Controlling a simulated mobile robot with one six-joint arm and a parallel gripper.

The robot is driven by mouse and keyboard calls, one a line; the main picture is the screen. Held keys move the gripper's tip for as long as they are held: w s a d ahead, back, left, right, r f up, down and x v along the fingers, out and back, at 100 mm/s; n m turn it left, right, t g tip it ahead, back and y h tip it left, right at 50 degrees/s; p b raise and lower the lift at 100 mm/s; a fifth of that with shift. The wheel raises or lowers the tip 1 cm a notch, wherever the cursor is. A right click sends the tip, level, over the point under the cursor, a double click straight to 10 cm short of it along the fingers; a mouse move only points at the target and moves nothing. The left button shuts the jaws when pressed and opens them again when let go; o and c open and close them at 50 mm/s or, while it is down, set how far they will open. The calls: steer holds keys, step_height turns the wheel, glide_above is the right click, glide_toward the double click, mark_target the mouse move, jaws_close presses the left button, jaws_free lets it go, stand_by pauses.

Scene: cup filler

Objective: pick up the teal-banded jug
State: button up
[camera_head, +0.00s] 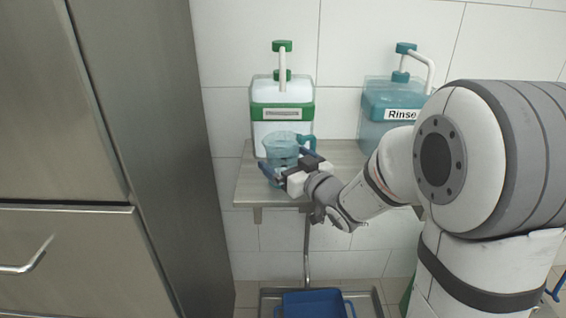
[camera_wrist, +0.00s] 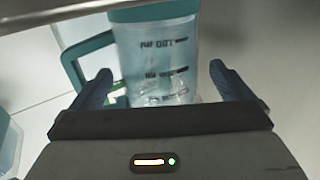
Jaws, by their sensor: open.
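The teal-banded jug (camera_head: 281,146) is a clear jug with a teal rim and teal handle, standing on the shelf in front of the green-banded dispenser. In the wrist view the jug (camera_wrist: 157,55) shows dark volume marks, with its handle to the left. My gripper (camera_head: 287,166) is open at the jug. In the wrist view my gripper (camera_wrist: 163,85) has one blue finger on each side of the jug, with the left finger close to the handle. I cannot tell whether either finger touches it. The jug's lower part is partly hidden by my gripper.
The shelf (camera_head: 247,188) is against a tiled wall. A green-banded dispenser (camera_head: 283,112) stands behind the jug, and a teal dispenser labelled Rinse (camera_head: 385,100) stands to the right. A steel cabinet (camera_head: 150,120) is at left. A blue tray (camera_head: 312,303) is below.

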steer(key=shift+x, duration=0.85)
steer(key=shift+c, duration=0.2)
steer(key=c, duration=1.1)
steer(key=shift+c, duration=0.4)
steer(key=shift+r, duration=0.15)
